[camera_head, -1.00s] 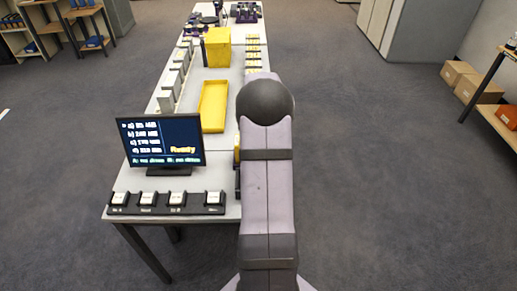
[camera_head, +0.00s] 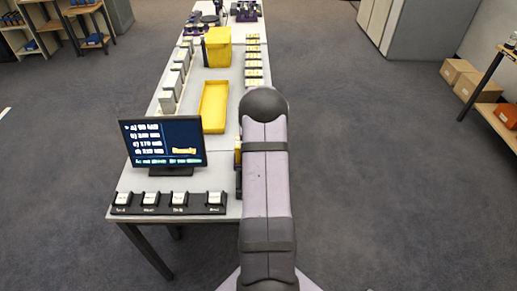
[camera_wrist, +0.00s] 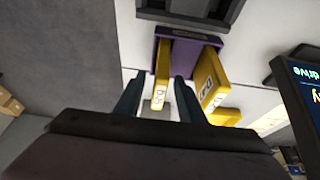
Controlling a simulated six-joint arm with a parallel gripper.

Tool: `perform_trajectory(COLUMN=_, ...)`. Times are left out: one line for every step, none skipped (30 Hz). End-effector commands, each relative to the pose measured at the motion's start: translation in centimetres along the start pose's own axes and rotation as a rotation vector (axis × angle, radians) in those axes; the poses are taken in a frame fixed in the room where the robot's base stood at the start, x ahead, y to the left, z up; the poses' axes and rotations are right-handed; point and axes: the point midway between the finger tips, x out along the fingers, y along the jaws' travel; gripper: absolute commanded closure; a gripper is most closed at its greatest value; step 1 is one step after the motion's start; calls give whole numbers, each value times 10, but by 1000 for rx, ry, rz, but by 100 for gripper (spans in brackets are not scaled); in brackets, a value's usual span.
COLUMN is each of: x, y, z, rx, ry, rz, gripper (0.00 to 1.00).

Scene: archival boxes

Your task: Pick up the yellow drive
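In the wrist view a purple holder (camera_wrist: 163,57) stands on the pale table with two yellow drives in it. One yellow drive (camera_wrist: 159,98) lies between my fingers, and the other yellow drive (camera_wrist: 211,78) stands just to the right, outside them. Each shows a white label. My gripper (camera_wrist: 160,78) is open, with one finger on either side of the left drive. Small gaps seem to show; I cannot tell whether either finger touches it. In the head view my arm hides the gripper and most of the holder; a bit of yellow (camera_head: 237,152) shows at its left.
A monitor (camera_head: 162,143) stands at the table's near left, behind a row of keys (camera_head: 170,210). A yellow tray (camera_head: 214,106) and a yellow bin (camera_head: 218,47) lie further back. Grey boxes (camera_head: 173,80) line the left edge.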

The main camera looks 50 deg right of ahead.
Motion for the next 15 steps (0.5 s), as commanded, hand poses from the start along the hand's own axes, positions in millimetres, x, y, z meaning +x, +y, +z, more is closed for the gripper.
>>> perform_trajectory(x=4, y=0, z=0, rx=0, ry=-1, rz=0, gripper=64)
perform_trajectory(x=6, y=0, z=0, rx=0, ry=0, rz=0, gripper=64)
perform_trajectory(x=9, y=0, z=0, rx=0, ry=-1, rz=0, gripper=64)
perform_trajectory(x=11, y=0, z=0, rx=0, ry=-1, rz=0, gripper=64)
perform_trajectory(x=13, y=0, z=0, rx=0, ry=-1, rz=0, gripper=64)
perform_trajectory(x=14, y=0, z=0, rx=0, ry=0, rz=0, gripper=64)
perform_trajectory(x=15, y=0, z=0, rx=0, ry=0, rz=0, gripper=64)
perform_trajectory(x=15, y=0, z=0, rx=0, ry=0, rz=0, gripper=64)
perform_trajectory(x=16, y=0, z=0, rx=0, ry=1, rz=0, gripper=64)
perform_trajectory(x=16, y=0, z=0, rx=0, ry=1, rz=0, gripper=64)
perform_trajectory(x=16, y=0, z=0, rx=0, ry=1, rz=0, gripper=64)
perform_trajectory(x=16, y=0, z=0, rx=0, ry=1, rz=0, gripper=64)
perform_trajectory(x=16, y=0, z=0, rx=0, ry=1, rz=0, gripper=64)
perform_trajectory(x=16, y=0, z=0, rx=0, ry=1, rz=0, gripper=64)
perform_trajectory(x=16, y=0, z=0, rx=0, ry=1, rz=0, gripper=69)
